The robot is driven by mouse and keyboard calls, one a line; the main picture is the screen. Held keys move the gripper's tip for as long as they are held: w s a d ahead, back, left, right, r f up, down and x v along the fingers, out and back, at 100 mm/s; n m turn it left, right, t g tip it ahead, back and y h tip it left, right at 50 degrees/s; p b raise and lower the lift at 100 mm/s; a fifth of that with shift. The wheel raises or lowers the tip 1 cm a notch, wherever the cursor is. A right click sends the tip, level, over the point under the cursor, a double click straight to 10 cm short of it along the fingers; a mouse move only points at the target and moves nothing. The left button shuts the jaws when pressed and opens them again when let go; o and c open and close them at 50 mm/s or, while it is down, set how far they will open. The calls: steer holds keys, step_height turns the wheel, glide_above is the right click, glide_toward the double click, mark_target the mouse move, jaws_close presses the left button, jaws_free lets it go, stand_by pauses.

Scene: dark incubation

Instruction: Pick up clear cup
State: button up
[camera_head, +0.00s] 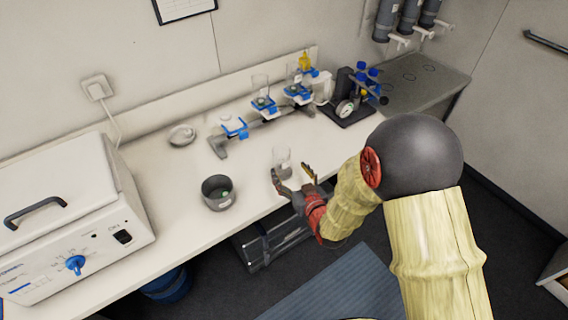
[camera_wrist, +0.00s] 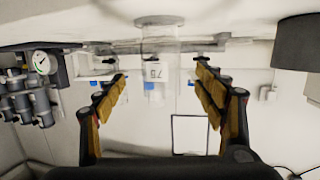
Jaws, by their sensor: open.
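The clear cup (camera_head: 282,156) stands upright on the white bench, near its front edge. My gripper (camera_head: 291,171) is open and empty on the near side of the cup, with its fingers pointing toward it. The fingers look apart from the cup. The exact distance is hard to tell.
A pump with a gauge (camera_head: 346,108) is at back right. A white incubator (camera_head: 90,240) is at left.

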mark_target(281, 160)
steer(key=shift+s+a+f, duration=0.1)
steer(key=shift+a+f, duration=0.05)
steer(key=shift+f, duration=0.1)
steer(key=shift+a+f, duration=0.1)
steer(key=shift+x, duration=1.05)
steer(key=shift+r+b+x, duration=0.2)
steer(key=shift+b+x, duration=0.15)
steer(key=shift+x, duration=1)
steer(key=shift+r+b+x, duration=0.15)
steer(key=shift+b+x, duration=0.15)
steer(key=shift+x, duration=1.05)
steer(key=shift+c, duration=0.9)
steer(key=c, duration=1.1)
steer(key=shift+r, duration=0.1)
